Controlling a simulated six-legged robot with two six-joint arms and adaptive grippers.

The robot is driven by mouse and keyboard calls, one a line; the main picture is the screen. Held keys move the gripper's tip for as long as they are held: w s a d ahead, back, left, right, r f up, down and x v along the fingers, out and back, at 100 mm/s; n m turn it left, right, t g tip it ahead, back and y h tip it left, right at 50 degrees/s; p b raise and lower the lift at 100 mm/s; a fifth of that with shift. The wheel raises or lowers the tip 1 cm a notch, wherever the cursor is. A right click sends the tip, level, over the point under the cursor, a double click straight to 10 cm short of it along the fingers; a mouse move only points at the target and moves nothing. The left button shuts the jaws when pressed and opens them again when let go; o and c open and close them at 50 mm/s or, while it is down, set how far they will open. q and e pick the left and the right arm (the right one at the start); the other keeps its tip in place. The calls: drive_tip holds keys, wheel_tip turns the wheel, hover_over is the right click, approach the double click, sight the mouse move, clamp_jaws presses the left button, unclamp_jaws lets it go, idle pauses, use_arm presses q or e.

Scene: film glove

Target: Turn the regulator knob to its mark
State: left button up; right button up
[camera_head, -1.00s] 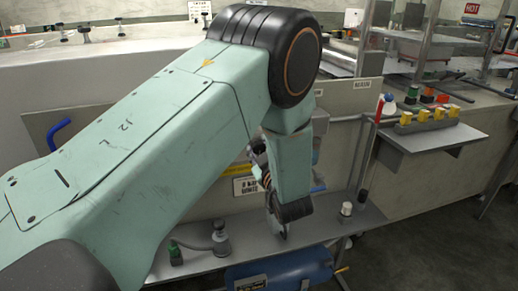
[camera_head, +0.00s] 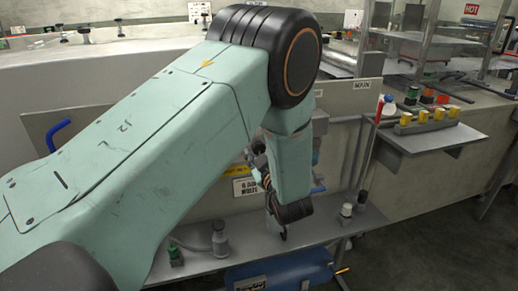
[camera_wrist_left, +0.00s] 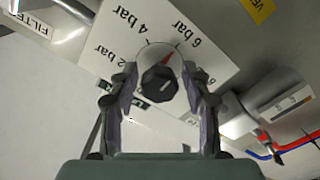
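In the left wrist view a round black regulator knob (camera_wrist_left: 158,84) sits on a white dial plate (camera_wrist_left: 120,50) printed 2 bar, 4 bar and 6 bar. A small red mark (camera_wrist_left: 168,58) shows on the dial between 4 bar and 6 bar. My left gripper (camera_wrist_left: 160,80) is open, with one finger on each side of the knob and a visible gap on both sides. In the head view my left gripper (camera_head: 277,216) points down in front of the panel, and my forearm hides the knob there. My right gripper is in neither view.
A grey shelf (camera_head: 335,222) under the panel holds a green-based fitting (camera_head: 175,255), a grey fitting (camera_head: 220,240) and a white-topped part (camera_head: 346,212). A blue tank (camera_head: 290,270) lies below. Yellow parts (camera_head: 422,116) stand on a side shelf at right.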

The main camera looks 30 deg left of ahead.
sight(260, 150)
use_arm(q)
drive_tip(key=shift+o, duration=0.6)
wheel_tip(260, 150, up, 10)
idle(0.4)
drive_tip(key=s+d+f+m+p, duration=0.6)
drive_tip(key=d+f+m+p, duration=0.15)
drive_tip(key=f, duration=0.25)
drive_tip(key=b+x, duration=0.1)
drive_tip(key=x, duration=0.5)
drive_tip(key=shift+s+a+r, duration=0.15)
drive_tip(key=shift+a, duration=0.05)
drive_tip(key=shift+x, duration=0.95)
